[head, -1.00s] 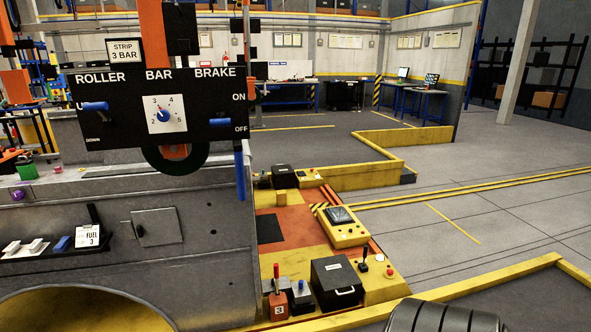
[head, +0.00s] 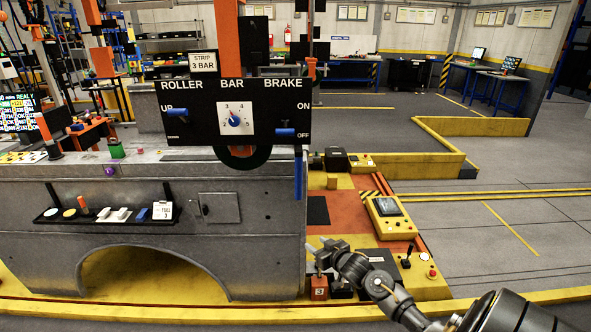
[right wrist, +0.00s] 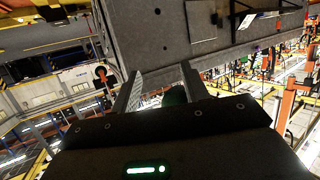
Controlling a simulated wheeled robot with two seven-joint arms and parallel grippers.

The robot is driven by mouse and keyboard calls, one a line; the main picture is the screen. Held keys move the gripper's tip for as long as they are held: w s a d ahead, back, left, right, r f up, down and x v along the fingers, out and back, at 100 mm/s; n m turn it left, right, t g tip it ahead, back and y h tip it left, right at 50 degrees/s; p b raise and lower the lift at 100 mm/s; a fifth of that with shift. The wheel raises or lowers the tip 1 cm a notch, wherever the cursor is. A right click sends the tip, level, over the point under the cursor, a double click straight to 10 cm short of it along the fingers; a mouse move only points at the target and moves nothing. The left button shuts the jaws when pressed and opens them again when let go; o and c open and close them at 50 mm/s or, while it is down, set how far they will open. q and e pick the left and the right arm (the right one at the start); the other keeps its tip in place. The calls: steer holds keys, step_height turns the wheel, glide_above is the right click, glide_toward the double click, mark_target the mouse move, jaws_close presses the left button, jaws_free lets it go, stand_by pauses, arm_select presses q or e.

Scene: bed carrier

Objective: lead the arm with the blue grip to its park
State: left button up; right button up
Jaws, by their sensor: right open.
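A blue upright grip (head: 298,177) hangs at the right edge of the black control panel (head: 190,140). The panel reads ROLLER, BAR and BRAKE and has blue levers and a dial. An orange post (head: 231,70) stands behind the panel, with a dark green-black wheel (head: 243,160) under it. My right gripper (head: 318,246) is open, below and slightly right of the blue grip and apart from it. In the right wrist view, its two fingers (right wrist: 160,88) are spread, with a dark green rounded thing (right wrist: 175,95) showing between or beyond them. My left gripper is out of view. I cannot tell which place is the park.
A grey metal body (head: 265,230) with a wheel arch and a small shelf (head: 105,216) fills the left. An orange and yellow deck (head: 330,190) carries a yellow console (head: 390,217) and a joystick (head: 407,256). Low yellow barriers (head: 480,127) edge the open grey floor at right.

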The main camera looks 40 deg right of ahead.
step_height(320, 180, up, 22)
steer(key=w+t+p, duration=0.2)
steer(key=t, duration=0.2)
steer(key=w+p, duration=0.3)
steer(key=w, duration=0.8)
steer(key=shift+d+f+n+y, duration=0.2)
steer(key=shift+d+n+y, duration=0.1)
steer(key=shift+c, duration=0.2)
jaws_close()
